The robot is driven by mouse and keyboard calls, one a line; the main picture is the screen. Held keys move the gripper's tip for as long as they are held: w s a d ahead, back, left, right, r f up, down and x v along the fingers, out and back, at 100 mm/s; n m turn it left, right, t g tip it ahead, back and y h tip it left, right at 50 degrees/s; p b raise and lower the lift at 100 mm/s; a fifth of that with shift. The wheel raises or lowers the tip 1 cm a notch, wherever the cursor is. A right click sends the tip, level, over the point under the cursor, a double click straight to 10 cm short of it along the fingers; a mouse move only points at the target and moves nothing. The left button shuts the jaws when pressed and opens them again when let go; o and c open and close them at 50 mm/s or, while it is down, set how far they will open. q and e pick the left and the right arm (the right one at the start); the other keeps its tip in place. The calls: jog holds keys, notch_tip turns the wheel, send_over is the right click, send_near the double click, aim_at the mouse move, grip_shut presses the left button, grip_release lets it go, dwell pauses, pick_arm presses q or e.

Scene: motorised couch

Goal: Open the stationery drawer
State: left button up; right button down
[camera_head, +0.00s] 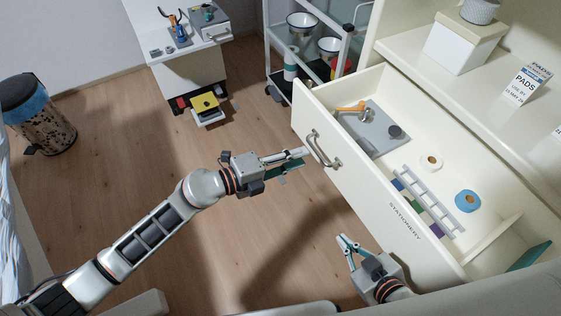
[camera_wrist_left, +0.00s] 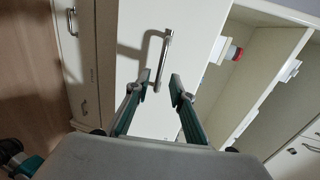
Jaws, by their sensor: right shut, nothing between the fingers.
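The stationery drawer (camera_head: 390,205), cream with "STATIONERY" lettered on its front, stands pulled well out of its cabinet, its contents visible. Its metal bar handle (camera_head: 322,150) is at the far end of the front. My left gripper (camera_head: 303,157) is beside the handle with its fingers apart and nothing between them. In the left wrist view, the handle (camera_wrist_left: 158,58) lies just beyond the open fingertips (camera_wrist_left: 160,80); I cannot tell whether they touch. My right gripper (camera_head: 347,242) is shut and empty, in front of the near part of the drawer front.
Inside the drawer lie a grey clipboard (camera_head: 372,140), tape rolls (camera_head: 431,162) and a slotted rack (camera_head: 425,195). A metal trolley (camera_head: 275,60) stands behind. A bin (camera_head: 40,120) is at the far left. The wooden floor (camera_head: 130,160) left of the drawer is clear.

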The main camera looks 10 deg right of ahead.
pick_arm(q)
jog(key=v, duration=0.5)
jog(key=shift+a, duration=0.15)
